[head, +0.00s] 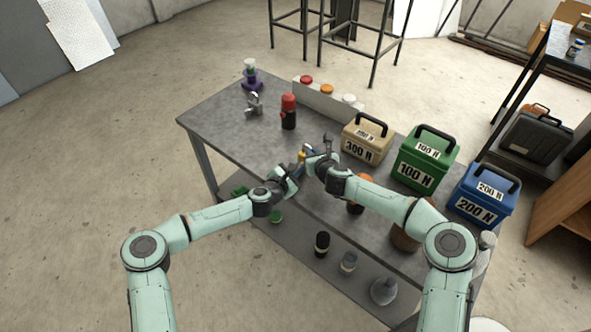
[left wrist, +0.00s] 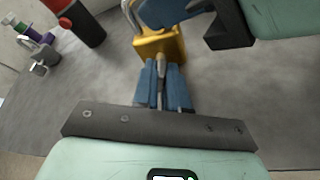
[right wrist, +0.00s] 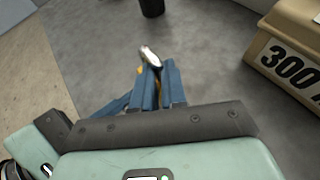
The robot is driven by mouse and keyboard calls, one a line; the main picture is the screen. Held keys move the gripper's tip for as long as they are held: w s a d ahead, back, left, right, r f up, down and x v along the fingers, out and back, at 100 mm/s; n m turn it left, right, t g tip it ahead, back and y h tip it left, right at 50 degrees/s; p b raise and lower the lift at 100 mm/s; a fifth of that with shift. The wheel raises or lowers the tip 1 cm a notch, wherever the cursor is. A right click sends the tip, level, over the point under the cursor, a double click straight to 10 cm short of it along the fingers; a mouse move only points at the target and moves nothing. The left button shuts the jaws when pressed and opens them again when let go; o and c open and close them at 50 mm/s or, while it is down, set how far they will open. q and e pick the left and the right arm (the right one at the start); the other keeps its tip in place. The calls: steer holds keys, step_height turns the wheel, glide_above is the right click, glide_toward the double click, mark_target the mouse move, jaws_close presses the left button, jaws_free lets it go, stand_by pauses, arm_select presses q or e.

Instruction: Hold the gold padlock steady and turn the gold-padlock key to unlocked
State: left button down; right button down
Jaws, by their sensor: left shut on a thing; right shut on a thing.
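The gold padlock (head: 302,155) is above the grey table between my two grippers. In the left wrist view its gold body (left wrist: 160,46) and silver shackle (left wrist: 133,14) show. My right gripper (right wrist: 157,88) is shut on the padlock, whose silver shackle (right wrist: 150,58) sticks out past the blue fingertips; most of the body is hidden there. My left gripper (left wrist: 162,88) is shut on the silver key (left wrist: 160,68), which meets the padlock's near end. The key's turn angle is hard to tell.
Beige (head: 366,140), green (head: 422,165) and blue (head: 480,193) weight boxes stand on the right. A red-topped black cylinder (head: 289,112) and a box with coloured buttons (head: 327,97) stand farther back.

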arm_select(q)
steer(key=shift+f, duration=0.25)
steer(key=c, duration=1.2)
jaws_free()
steer(key=shift+o, duration=0.2)
steer(key=shift+s+r, duration=0.1)
steer(key=v, duration=1.2)
steer(key=shift+a+r, duration=0.1)
